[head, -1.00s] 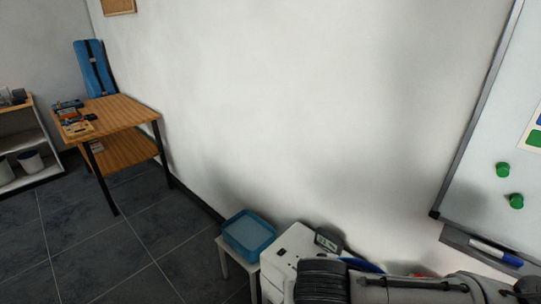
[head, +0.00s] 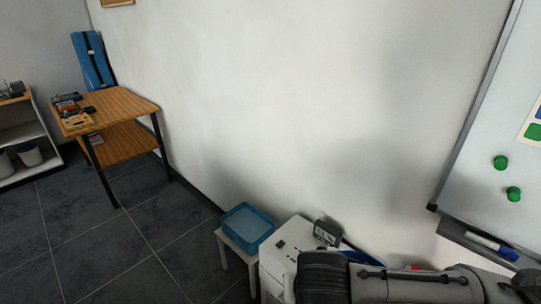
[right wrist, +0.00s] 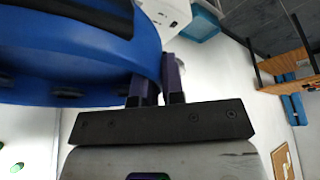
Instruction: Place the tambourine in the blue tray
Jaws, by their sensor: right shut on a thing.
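The blue tray (head: 262,242) rests on a small white stool against the wall in the head view, and no object shows inside it. It also shows at the top of the right wrist view (right wrist: 203,27). My right gripper (right wrist: 155,82) is shut on the rim of the tambourine (right wrist: 85,55), a large blue round frame with dark fittings along its edge. The frame fills the upper left of the right wrist view and is cut off there. In the head view my right arm hides nearly all of it. My left gripper is not in view.
A white cabinet (head: 286,262) stands right beside the tray, with a small dark display device (head: 327,233) on it. A wooden table (head: 128,103) with small items stands at left. A whiteboard (head: 495,130) hangs at right. The floor (head: 150,235) left of the stool is clear.

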